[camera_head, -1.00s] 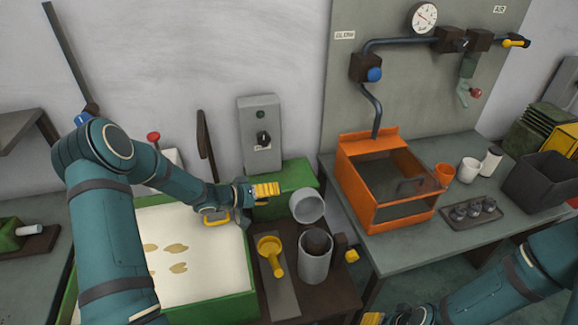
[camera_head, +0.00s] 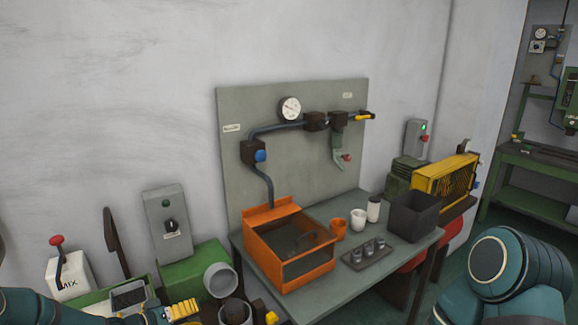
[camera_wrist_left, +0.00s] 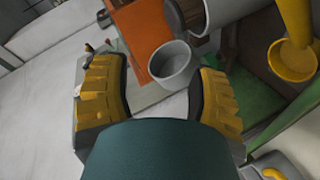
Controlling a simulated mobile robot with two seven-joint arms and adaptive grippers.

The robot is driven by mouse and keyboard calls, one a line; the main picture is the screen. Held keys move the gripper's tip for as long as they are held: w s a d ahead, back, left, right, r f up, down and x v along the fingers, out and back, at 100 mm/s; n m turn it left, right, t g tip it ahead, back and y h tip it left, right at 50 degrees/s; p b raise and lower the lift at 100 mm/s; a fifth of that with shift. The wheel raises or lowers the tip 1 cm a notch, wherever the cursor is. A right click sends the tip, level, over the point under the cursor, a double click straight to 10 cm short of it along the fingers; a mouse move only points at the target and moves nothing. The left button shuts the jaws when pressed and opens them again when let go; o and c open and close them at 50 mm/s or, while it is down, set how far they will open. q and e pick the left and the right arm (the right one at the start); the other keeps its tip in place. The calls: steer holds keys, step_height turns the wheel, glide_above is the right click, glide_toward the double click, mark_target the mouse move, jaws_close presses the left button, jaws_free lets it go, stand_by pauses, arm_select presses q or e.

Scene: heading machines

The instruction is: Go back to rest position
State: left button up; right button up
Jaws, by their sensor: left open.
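My left gripper (camera_head: 182,310) has yellow finger pads and shows at the bottom left of the head view, in front of a green box (camera_head: 192,268) and left of a grey cylinder (camera_head: 236,312). In the left wrist view its two yellow fingers (camera_wrist_left: 158,85) stand wide apart. A grey cup (camera_wrist_left: 172,64) shows beyond and between them; no grip on it is visible. My right arm shows only as a teal rounded link at the lower right of the head view. My right gripper is out of frame.
An orange open-top box (camera_head: 290,272), small cups (camera_head: 358,219), a tray of small parts (camera_head: 367,256) and a dark bin (camera_head: 413,217) stand on the grey table (camera_head: 335,285). A lever with a red knob (camera_head: 57,241) stands at left. A yellow scoop (camera_wrist_left: 295,45) shows in the wrist view.

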arm_select(q)
steer(key=s+d+f+g+y+b, duration=0.25)
steer(key=s+d+f, duration=0.35)
steer(key=d+f, duration=0.5)
steer(key=s+d+f+g+y+b, duration=0.1)
steer(key=s+d+f+g, duration=0.1)
steer(key=s, duration=0.7)
steer(key=s+d+f+m+g+y+b, duration=0.1)
steer(key=s+d+f+g+y+b, duration=0.1)
steer(key=s, duration=0.7)
step_height(320, 180, down, 2)
steer(key=shift+s+d+f+g, duration=0.2)
steer(key=shift+d+g, duration=0.45)
steer(key=shift+d, duration=0.25)
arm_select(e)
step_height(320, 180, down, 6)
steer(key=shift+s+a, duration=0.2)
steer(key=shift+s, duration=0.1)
